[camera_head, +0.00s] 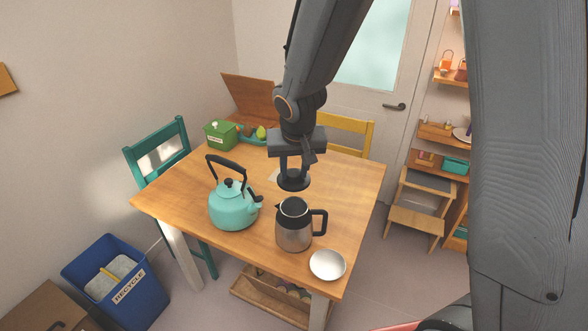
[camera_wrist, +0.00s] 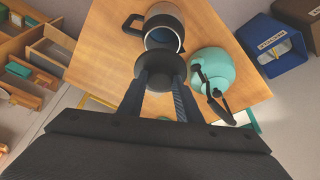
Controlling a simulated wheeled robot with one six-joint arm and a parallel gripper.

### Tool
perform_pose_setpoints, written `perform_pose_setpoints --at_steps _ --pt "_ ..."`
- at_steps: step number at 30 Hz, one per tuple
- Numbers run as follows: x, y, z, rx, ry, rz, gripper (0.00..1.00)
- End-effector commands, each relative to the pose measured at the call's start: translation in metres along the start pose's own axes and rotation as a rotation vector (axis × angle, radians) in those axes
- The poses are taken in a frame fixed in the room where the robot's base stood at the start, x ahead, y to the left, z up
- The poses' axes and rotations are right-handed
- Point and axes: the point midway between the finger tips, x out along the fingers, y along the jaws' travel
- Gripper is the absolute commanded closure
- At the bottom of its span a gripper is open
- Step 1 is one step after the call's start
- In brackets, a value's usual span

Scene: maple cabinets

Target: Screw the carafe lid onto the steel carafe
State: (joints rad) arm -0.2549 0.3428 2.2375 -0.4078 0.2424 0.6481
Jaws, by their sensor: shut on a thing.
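The steel carafe (camera_head: 294,231) stands upright on the wooden table, with a black rim and a black handle on its right. Its top is open, and the wrist view shows into the mouth of the carafe (camera_wrist: 163,36). My gripper (camera_head: 293,174) is shut on the dark round carafe lid (camera_head: 293,183). The lid is held roughly level above and behind the carafe mouth, apart from it. In the wrist view the lid (camera_wrist: 150,66) sits between the fingertips of my gripper (camera_wrist: 160,84) and overlaps the near edge of the carafe.
A turquoise kettle (camera_head: 234,207) stands close on the carafe's left. A white bowl (camera_head: 327,265) lies at the front right. A green box (camera_head: 220,135) and a teal dish (camera_head: 255,139) with fruit are at the back left. The table's right side (camera_head: 350,190) is clear.

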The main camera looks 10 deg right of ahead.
Motion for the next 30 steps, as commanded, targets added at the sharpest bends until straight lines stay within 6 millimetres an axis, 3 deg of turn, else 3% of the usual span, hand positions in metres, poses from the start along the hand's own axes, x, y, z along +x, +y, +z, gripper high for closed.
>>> perform_pose_setpoints --at_steps 30 --pt "0.060 0.001 0.021 0.002 0.000 0.001 0.87"
